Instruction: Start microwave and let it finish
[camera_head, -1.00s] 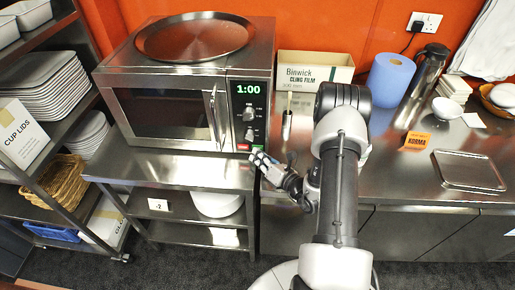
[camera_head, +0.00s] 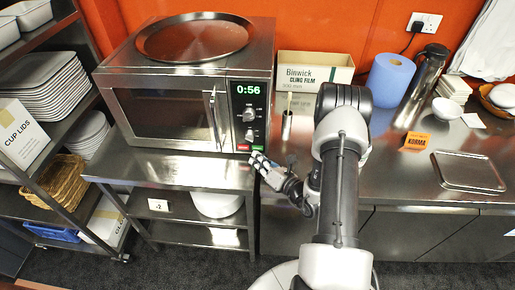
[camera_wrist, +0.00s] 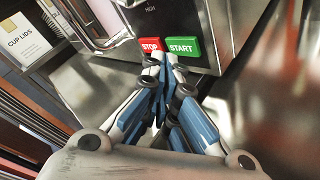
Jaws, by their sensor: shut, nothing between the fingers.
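The microwave (camera_head: 165,115) stands on the steel counter with its door shut. Its display (camera_head: 248,90) is lit and reads 0:56. Below two knobs are a red STOP button (camera_wrist: 151,44) and a green START button (camera_wrist: 183,47), seen large in the wrist view. In the head view the green button (camera_head: 257,147) shows just above my fingertips. My gripper (camera_head: 257,160) is shut and empty, just in front of the panel's lower edge. In the wrist view my gripper (camera_wrist: 165,62) has its fingertips just below the two buttons; I cannot tell whether they touch the panel.
A round metal tray (camera_head: 195,36) lies on top of the microwave. To the right stand a cling film box (camera_head: 315,72), a blue paper roll (camera_head: 390,80) and a steel flask (camera_head: 425,80). A shelf rack (camera_head: 75,150) with plates stands on the left.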

